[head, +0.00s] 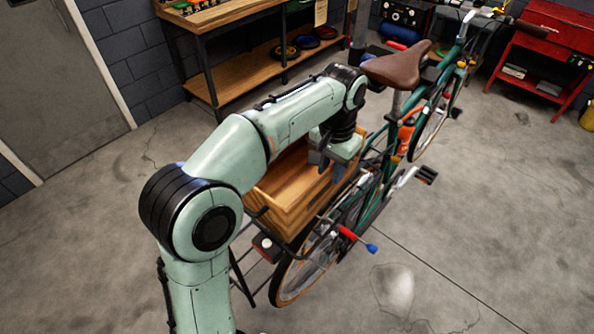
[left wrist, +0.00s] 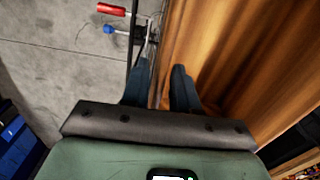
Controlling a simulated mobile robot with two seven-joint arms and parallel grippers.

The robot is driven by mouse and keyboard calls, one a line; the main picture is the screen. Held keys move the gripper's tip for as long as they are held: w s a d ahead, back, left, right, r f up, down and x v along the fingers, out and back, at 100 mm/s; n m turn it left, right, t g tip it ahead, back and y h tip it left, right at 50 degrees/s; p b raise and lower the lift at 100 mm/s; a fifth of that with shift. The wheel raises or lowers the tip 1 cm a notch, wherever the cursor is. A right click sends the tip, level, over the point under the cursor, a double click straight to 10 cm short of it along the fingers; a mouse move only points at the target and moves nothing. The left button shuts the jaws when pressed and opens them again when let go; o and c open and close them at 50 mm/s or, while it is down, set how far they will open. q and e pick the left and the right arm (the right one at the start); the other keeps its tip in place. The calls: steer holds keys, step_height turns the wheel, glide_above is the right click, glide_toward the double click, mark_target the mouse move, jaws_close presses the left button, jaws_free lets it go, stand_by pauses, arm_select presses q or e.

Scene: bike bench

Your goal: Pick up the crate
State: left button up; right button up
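The crate (head: 282,213) is an open-topped wooden box on the rear of a green bicycle (head: 371,201). My left arm crosses above it and hides part of it. My left gripper (head: 329,163) points down at the crate's far right side. In the left wrist view the two dark fingers (left wrist: 160,90) are apart. The crate's wooden wall (left wrist: 215,45) fills the right of that view, and its top edge runs up between the fingers. I cannot tell whether either finger touches the wood. My right gripper is not in view.
The bicycle's brown saddle (head: 397,67) stands close beyond my gripper. A wooden workbench (head: 240,80) is behind, and a red tool cart (head: 545,50) is at right. The floor at right is clear.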

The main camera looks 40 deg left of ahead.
arm_select(q)
jaws_close()
stand_by(1.2)
